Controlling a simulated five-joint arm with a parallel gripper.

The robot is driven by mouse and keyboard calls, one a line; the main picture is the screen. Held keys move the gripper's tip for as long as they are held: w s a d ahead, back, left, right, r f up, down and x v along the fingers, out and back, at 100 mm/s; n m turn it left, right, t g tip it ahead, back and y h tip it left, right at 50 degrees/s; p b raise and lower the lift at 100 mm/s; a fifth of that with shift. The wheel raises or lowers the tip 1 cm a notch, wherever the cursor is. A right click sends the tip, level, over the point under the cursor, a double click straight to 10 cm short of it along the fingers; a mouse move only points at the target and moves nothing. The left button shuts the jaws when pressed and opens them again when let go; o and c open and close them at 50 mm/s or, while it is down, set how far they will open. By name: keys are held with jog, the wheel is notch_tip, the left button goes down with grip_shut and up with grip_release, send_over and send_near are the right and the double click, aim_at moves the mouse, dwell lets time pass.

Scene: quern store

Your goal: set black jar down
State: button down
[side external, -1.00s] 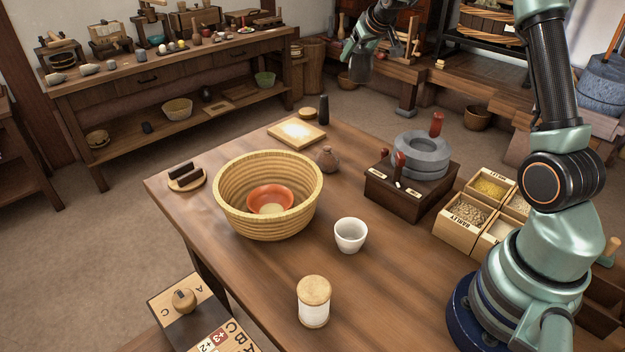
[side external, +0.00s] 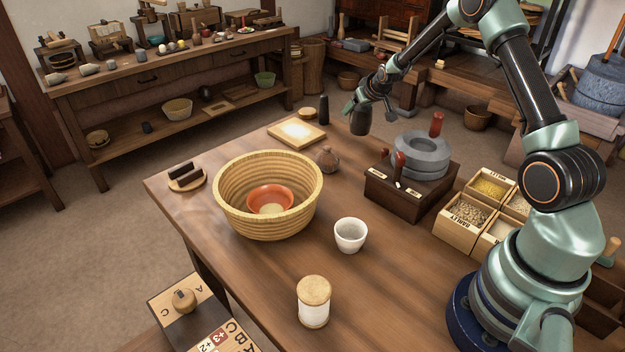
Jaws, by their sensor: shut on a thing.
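The black jar (side external: 360,122) is a small dark rounded vessel, roughly upright. My gripper (side external: 366,107) is shut on its upper part from above. The jar is near the far edge of the wooden table (side external: 285,285), between the board with white powder and the stone quern. It appears to be held above the table, but the gap under it is hard to judge. The fingertips are small and partly merge with the dark jar.
A stone quern (side external: 420,157) on a dark base stands right of the jar. A powdered board (side external: 285,133), black cylinder (side external: 323,110) and brown clay pot (side external: 327,159) are left. A large basket (side external: 268,222), white cup (side external: 350,236) and lidded jar (side external: 314,302) stand nearer. Grain boxes (side external: 462,236) are right.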

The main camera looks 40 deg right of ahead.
aim_at(357, 119)
jog(key=shift+f, duration=1.85)
jog(key=shift+f, duration=0.2)
grip_release()
